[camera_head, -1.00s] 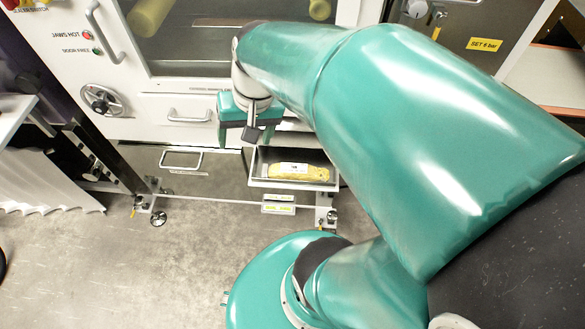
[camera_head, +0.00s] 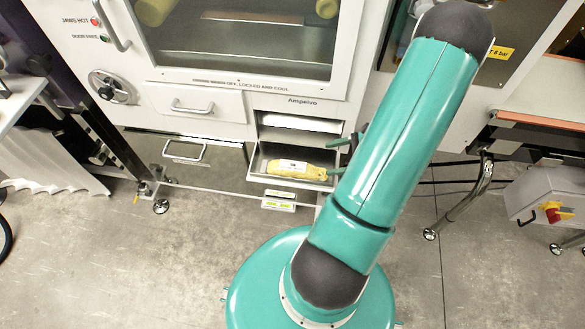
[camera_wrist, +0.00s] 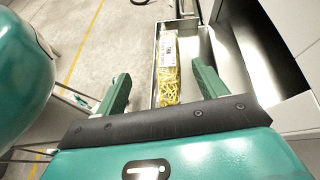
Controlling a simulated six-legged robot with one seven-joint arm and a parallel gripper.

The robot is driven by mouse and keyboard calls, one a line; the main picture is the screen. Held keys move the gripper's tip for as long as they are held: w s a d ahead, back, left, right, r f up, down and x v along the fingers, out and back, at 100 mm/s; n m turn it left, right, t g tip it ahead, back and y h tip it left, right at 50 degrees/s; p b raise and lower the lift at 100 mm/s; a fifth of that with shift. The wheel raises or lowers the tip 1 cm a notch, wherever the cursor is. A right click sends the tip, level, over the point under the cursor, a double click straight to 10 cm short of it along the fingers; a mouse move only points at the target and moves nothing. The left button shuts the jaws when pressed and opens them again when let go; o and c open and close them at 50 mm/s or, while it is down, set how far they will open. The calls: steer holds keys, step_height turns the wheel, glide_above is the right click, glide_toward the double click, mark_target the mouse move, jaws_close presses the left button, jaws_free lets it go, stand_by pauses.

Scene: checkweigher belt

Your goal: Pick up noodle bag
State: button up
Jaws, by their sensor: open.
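The noodle bag (camera_head: 294,169) is a yellow bag with a white label, lying lengthwise in a shallow tray (camera_head: 262,180) at the bottom of the white machine. In the wrist view the noodle bag (camera_wrist: 168,72) lies in the tray (camera_wrist: 184,24) ahead of my gripper, in line with the space between the fingers. My gripper (camera_wrist: 160,92) is open and empty, with its two green fingers spread wide. In the head view my gripper (camera_head: 338,158) is at the right end of the tray, partly hidden behind my arm. I cannot tell how far it is from the bag.
The white machine (camera_head: 196,104) with a window stands behind the tray. A low rail (camera_head: 225,194) runs along the floor in front. A grey box with a red knob (camera_head: 546,205) stands on the right. The floor at the left front is clear.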

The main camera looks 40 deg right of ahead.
mark_target(297, 166)
steer(key=w+a+f, duration=0.2)
steer(key=w+a+f+m+t, duration=0.1)
steer(key=w+a+f, duration=0.1)
steer(key=w+f, duration=0.1)
steer(key=w+a+f+m, duration=0.1)
steer(key=w+a+f, duration=0.1)
steer(key=w+f, duration=0.1)
steer(key=shift+w+h, duration=0.25)
steer(key=shift+h, duration=0.05)
steer(key=shift+r, duration=0.1)
steer(key=c, duration=1.2)
steer(key=shift+r, duration=0.15)
